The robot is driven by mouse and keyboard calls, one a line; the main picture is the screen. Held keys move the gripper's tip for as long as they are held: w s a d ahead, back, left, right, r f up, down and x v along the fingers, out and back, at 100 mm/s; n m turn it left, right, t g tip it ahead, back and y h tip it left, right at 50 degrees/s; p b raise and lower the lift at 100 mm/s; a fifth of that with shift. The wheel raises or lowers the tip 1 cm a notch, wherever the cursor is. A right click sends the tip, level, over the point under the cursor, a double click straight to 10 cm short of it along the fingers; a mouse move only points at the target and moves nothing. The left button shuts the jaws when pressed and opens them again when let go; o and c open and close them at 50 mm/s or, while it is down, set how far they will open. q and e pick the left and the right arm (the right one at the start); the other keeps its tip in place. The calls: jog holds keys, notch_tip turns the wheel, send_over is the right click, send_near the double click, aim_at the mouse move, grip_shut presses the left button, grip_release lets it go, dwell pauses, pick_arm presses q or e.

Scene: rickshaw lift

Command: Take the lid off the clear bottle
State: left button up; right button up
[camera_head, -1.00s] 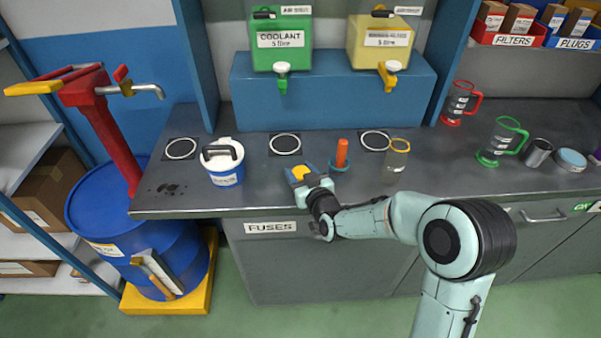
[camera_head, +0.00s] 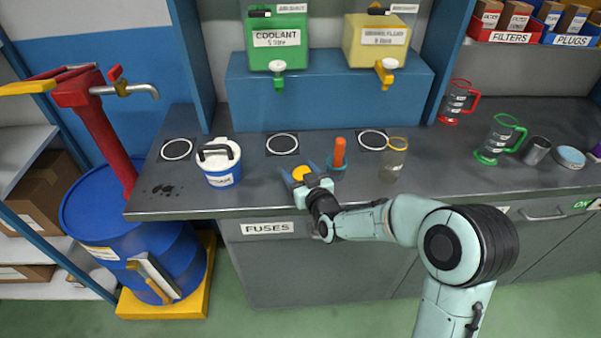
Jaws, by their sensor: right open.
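The clear bottle (camera_head: 394,160) stands upright on the dark workbench. It has a yellow rim, and its top looks open. A flat yellow disc (camera_head: 301,172), which looks like the lid, is at the bench's front edge, to the left of the bottle. My right gripper (camera_head: 299,172) is open, with its blue fingers on either side of the disc. I cannot tell whether the fingers touch it. My left gripper is not in view.
A white-and-blue tub (camera_head: 220,162) is left. Green (camera_head: 499,140) and red (camera_head: 455,102) jugs stand right. A blue shelf (camera_head: 330,92) with canisters is behind.

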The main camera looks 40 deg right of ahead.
jog(key=shift+a+f, duration=0.45)
jog(key=shift+f, duration=0.25)
jog(key=shift+r+p, duration=0.45)
jog(key=shift+p, duration=0.2)
jog(key=shift+r+p, duration=0.4)
jog(key=shift+p, duration=0.15)
jog(key=b+v, duration=0.1)
jog(key=v, duration=1)
jog(key=shift+s+r, duration=0.2)
jog(key=shift+s, duration=0.2)
jog(key=shift+d, duration=0.1)
